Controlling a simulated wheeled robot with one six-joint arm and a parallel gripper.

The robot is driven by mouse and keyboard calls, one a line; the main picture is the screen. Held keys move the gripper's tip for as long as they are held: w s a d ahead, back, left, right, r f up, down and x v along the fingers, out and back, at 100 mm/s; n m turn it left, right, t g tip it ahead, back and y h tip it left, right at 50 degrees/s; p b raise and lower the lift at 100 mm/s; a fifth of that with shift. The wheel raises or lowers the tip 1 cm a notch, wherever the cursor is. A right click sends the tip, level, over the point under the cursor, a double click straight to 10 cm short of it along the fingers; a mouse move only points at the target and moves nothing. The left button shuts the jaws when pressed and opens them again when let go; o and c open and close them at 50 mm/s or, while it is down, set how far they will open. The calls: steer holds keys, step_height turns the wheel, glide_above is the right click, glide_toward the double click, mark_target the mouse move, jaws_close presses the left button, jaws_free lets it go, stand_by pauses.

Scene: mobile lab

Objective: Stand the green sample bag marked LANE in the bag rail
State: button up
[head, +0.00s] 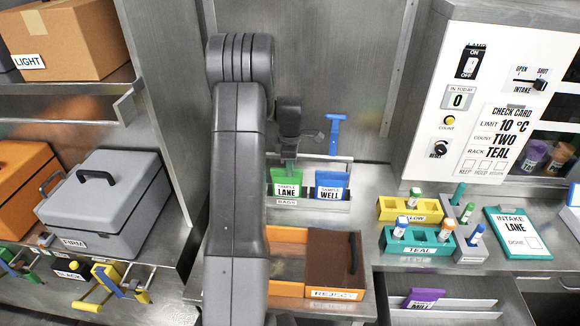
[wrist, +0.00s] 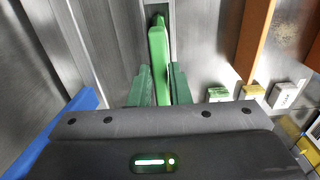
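The green LANE bag (head: 287,183) is upright at the left part of the grey bag rail (head: 290,203), beside the blue WELL bag (head: 332,186). Its lower edge appears to be at the rail; I cannot tell how deep it sits. My gripper (head: 290,163) points down onto its top edge. In the wrist view the green bag (wrist: 158,55) shows edge-on between the two green fingers of my gripper (wrist: 160,85), with no clear gap on either side.
An orange REJECT bin (head: 335,294) with a brown lid lies in front of the rail. Yellow (head: 410,209) and teal (head: 418,241) tube racks stand right. A blue T-shaped tool (head: 336,130) is behind the WELL bag. Grey FIRM case (head: 105,195) is left.

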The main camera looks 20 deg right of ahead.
steer(key=o, duration=0.3)
step_height(320, 180, up, 12)
steer(key=shift+r+b, duration=0.2)
steer(key=shift+b, duration=0.7)
